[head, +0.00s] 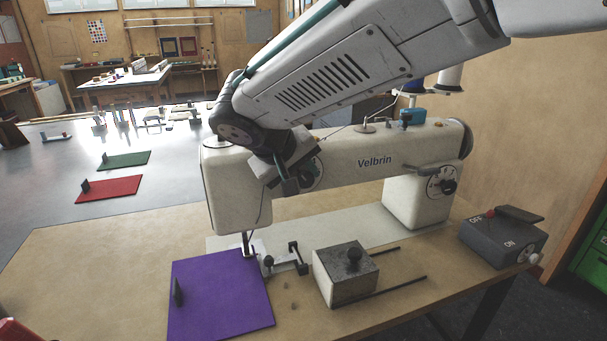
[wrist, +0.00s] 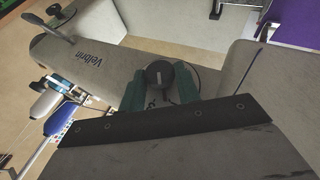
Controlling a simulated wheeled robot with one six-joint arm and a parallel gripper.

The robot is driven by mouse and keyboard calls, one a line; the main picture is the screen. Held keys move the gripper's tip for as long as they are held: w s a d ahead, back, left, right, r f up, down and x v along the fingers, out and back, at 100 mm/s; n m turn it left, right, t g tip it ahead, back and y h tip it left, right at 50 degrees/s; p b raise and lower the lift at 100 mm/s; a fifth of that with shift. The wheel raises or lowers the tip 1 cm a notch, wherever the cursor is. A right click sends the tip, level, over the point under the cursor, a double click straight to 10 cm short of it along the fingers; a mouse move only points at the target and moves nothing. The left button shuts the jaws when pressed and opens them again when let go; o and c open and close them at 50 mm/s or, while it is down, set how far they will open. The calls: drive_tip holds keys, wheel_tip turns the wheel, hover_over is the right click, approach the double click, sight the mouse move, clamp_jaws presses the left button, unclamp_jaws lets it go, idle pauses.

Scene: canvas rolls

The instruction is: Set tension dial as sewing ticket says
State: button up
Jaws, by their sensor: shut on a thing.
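The white Velbrin sewing machine (head: 340,165) stands on the wooden table. Its tension dial (head: 313,172) is on the front of the head end, partly hidden by my gripper (head: 290,182) in the head view. In the wrist view, the dark round knob of the tension dial (wrist: 158,73) sits between the green fingers of my gripper (wrist: 160,88), which are shut on it. Its scale marks are too small or covered to read. I cannot make out a readable sewing ticket in either view.
A second dial (head: 442,185) is on the machine's right column. A purple panel (head: 220,300), a block with a black knob (head: 345,275) and a grey switch box (head: 503,240) lie in front. Thread spools (head: 450,78) stand behind my arm.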

drive_tip(key=shift+a+f+t+h, duration=0.15)
drive_tip(key=shift+t+h, duration=0.15)
drive_tip(key=shift+h, duration=0.6)
drive_tip(key=shift+n, duration=0.3)
drive_tip(key=o, duration=0.9)
drive_tip(key=shift+o, duration=0.2)
drive_tip(key=v, duration=0.8)
